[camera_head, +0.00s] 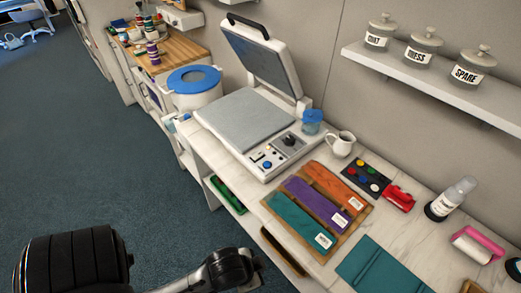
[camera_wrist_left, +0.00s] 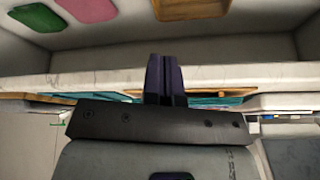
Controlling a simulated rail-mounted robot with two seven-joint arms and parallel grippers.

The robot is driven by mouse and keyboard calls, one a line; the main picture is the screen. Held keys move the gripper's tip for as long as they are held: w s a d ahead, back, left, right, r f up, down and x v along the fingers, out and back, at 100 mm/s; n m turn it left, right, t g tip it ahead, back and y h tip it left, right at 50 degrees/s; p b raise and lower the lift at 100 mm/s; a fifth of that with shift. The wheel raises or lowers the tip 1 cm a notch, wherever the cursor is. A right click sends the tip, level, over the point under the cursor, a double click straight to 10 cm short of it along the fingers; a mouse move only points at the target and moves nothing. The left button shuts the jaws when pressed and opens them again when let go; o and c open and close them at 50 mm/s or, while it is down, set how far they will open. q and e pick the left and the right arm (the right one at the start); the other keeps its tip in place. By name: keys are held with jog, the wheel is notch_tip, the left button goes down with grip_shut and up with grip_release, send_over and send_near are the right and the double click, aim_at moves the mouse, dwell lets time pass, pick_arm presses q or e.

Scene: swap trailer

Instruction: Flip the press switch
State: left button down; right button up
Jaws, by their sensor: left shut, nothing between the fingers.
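The heat press (camera_head: 240,118) stands open on the white counter in the head view, its upper plate (camera_head: 262,55) raised and tilted back. Its front panel (camera_head: 275,154) carries a dark round knob (camera_head: 289,141), a blue button (camera_head: 267,165) and small dark and yellow controls. Which one is the switch, and its position, are too small to tell. My left arm's dark links lie at the bottom of the head view, below and in front of the counter, well apart from the press. In the left wrist view my left gripper (camera_wrist_left: 166,80) is shut and empty. My right gripper is not in view.
A blue cup (camera_head: 312,122) and a white pitcher (camera_head: 341,144) stand right of the press. A wooden tray (camera_head: 358,222) of coloured pieces lies nearer on the counter. A white bucket with a blue rim (camera_head: 195,88) is left of the press. Open floor lies left.

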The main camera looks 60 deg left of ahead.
pick_arm(q)
jog(key=w+a+r+m+t+y+b, duration=0.1)
jog(key=w+a+r+t+y+b, duration=0.4)
jog(key=w+r, duration=0.65)
jog(key=w+a+r+m+t+b, duration=0.1)
jog(key=w+a+r+t, duration=0.2)
jog(key=w+a+r, duration=0.55)
jog(key=w+a+r+m+t+h+b, duration=0.1)
jog(key=w+a+r+m+t, duration=0.15)
jog(key=r+m+t, duration=0.55)
jog(key=w+a+r+m+t+h+b, duration=0.1)
jog(key=w+a+r+m+t+h, duration=0.3)
jog(key=r, duration=0.9)
jog(key=a+r+m+t+y+b, duration=0.1)
jog(key=a+r+m+t, duration=0.15)
jog(key=r+m, duration=0.65)
jog(key=w+a+f+m+g+h, duration=0.1)
jog(key=w+f+m+g+h, duration=0.25)
jog(key=f+m+g, duration=0.5)
jog(key=w+a+f+m+g+h, duration=0.15)
jog(key=f+m+g+h, duration=0.35)
jog(key=f+m, duration=0.6)
jog(key=s+a+f+m+g+y, duration=0.7)
jog(key=s+f+g, duration=0.3)
jog(key=s+g, duration=0.2)
jog(key=shift+s+a+f+g+y, duration=0.15)
jog(key=shift+s+a+g+y, duration=0.3)
jog(key=shift+g, duration=0.65)
